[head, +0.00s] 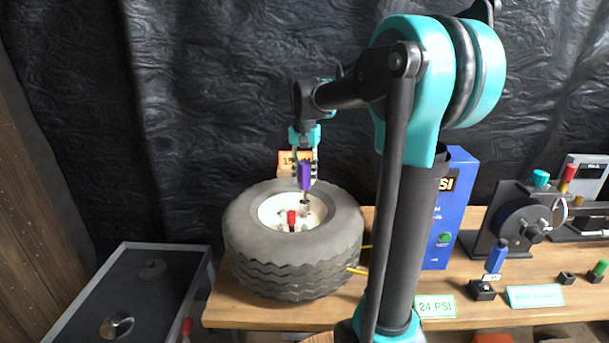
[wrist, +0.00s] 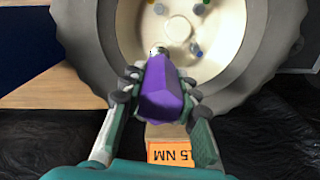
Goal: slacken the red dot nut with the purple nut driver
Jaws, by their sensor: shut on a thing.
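My gripper (head: 305,168) is shut on the purple nut driver (head: 304,177), above the wheel's pale hub (head: 270,210). The driver points down, and its metal socket (head: 304,204) reaches to the hub. I cannot tell whether it sits on a nut. In the wrist view the purple handle (wrist: 165,90) lies between my fingers (wrist: 160,88). Nuts with coloured dots show on the hub there, one blue (wrist: 160,8) and one yellow (wrist: 196,52). No red dot shows; the driver covers part of the hub. A small red upright piece (head: 291,217) stands in the hub in the head view.
The tyre (head: 300,262) lies flat on the wooden bench (head: 245,315). An orange "15 NM" card (wrist: 170,152) is behind it. A blue machine (head: 450,210) stands to the right, with a black wheeled device (head: 515,215) beyond. A grey tray (head: 140,285) is at left.

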